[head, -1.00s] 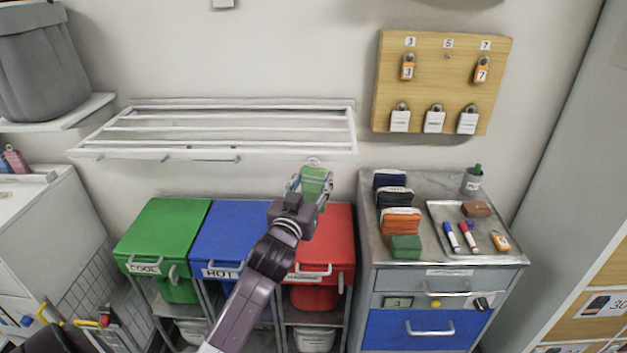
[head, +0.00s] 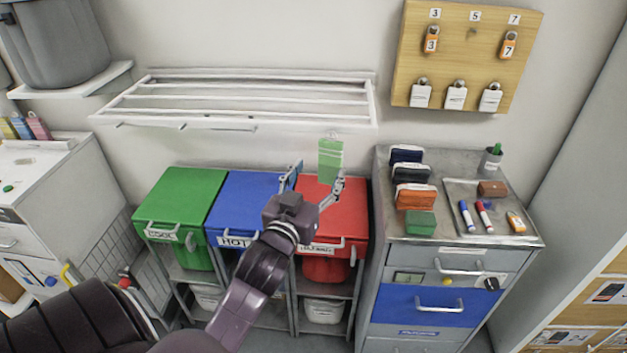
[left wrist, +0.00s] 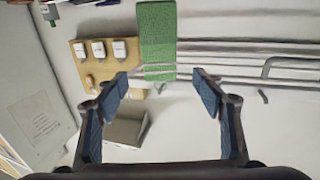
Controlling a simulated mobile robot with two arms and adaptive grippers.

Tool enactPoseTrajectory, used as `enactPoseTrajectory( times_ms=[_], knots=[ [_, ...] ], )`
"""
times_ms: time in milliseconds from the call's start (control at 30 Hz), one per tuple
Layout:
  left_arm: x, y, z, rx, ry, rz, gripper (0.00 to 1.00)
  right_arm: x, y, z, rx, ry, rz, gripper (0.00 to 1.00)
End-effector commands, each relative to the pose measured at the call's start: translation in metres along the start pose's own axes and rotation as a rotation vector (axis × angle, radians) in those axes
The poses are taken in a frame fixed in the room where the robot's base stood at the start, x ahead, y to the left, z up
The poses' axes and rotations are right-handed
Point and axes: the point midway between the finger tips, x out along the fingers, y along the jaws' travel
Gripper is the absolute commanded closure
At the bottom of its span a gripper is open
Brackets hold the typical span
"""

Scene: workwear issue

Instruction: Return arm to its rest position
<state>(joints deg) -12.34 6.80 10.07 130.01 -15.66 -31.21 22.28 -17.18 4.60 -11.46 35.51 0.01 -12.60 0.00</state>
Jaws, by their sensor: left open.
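My left gripper (head: 319,178) is open and empty in the head view, above the red and blue bins. Its two fingers also show spread apart in the left wrist view (left wrist: 161,84). A green flat piece (head: 330,160) hangs upright by a small hook at the right end of the white wall rack (head: 250,123). It is just above and beyond the fingertips. In the left wrist view the green piece (left wrist: 157,40) lies ahead of the fingers, apart from them. My right gripper is not in view.
Green (head: 183,195), blue (head: 240,192) and red (head: 345,200) lidded bins stand below the rack. A metal cabinet (head: 460,180) on the right bears pouches and a tray (head: 505,200) of markers. A padlock board (head: 470,55) hangs above it.

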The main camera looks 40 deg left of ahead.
Motion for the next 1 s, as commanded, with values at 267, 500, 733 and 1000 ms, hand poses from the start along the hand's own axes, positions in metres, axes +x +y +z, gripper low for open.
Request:
enactPoseTrajectory(
  times_ms=[267,500,733,1000],
  knots=[
    [-0.028,0.0,0.0,0.0,0.0,-0.001,0.38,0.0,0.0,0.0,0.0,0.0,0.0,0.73],
    [-0.029,0.0,0.002,0.001,-0.003,0.001,0.38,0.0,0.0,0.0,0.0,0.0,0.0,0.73],
    [-0.016,0.016,0.095,0.027,-0.156,0.039,0.38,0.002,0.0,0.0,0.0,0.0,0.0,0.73],
    [-0.041,0.048,0.297,0.094,-0.484,0.133,0.38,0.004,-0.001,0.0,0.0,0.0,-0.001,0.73]
  ],
)
